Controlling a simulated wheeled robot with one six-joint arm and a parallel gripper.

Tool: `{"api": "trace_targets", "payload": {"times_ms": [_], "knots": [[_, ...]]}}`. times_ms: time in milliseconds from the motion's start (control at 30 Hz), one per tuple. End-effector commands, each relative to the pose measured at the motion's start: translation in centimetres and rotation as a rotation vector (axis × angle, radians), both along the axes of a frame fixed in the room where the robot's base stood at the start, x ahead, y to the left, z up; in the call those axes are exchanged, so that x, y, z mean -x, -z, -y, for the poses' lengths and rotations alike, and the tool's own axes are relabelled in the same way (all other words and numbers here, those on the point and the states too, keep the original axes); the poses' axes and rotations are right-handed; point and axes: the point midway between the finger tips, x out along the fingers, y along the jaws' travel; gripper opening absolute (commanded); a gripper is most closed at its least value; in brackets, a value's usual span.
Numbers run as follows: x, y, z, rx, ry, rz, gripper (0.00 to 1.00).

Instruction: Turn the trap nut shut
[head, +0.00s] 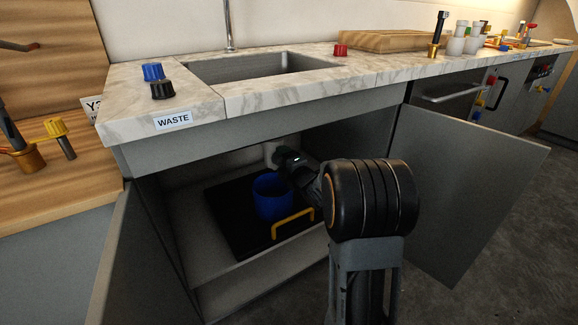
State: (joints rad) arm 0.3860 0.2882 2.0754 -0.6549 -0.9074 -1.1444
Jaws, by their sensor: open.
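The cabinet under the sink stands open, and a pale, whitish pipe part (270,153) shows at its back, just above my gripper. The trap nut itself cannot be made out; my gripper and arm cover that area. My gripper (281,158) is inside the cabinet, at or very near the pale part. Its fingers are small and dark here, and contact with the nut cannot be seen. A blue bucket (271,200) stands below my gripper on a black tray (230,216) with a yellow handle (291,223).
Cabinet doors (470,190) stand open on both sides of my arm. The countertop (215,105) with the sink (260,66) lies above the opening. Black and blue knobs (162,90) and a red one (340,50) sit on it.

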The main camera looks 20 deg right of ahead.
Motion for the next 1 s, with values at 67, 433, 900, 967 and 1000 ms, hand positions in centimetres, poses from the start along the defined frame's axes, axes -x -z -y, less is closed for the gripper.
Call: {"api": "trace_targets", "payload": {"times_ms": [67, 433, 900, 967, 1000], "knots": [[0.6, -0.1, 0.1, 0.000, 0.001, 0.000, 0.71], [7.7, -0.3, 1.0, 0.000, 0.004, -0.001, 0.71], [13.3, -0.1, 1.5, 0.000, 0.001, 0.000, 0.71], [13.5, -0.1, 1.6, 0.000, 0.001, 0.000, 0.71], [13.5, 0.0, 1.6, 0.000, 0.001, 0.000, 0.71]]}}
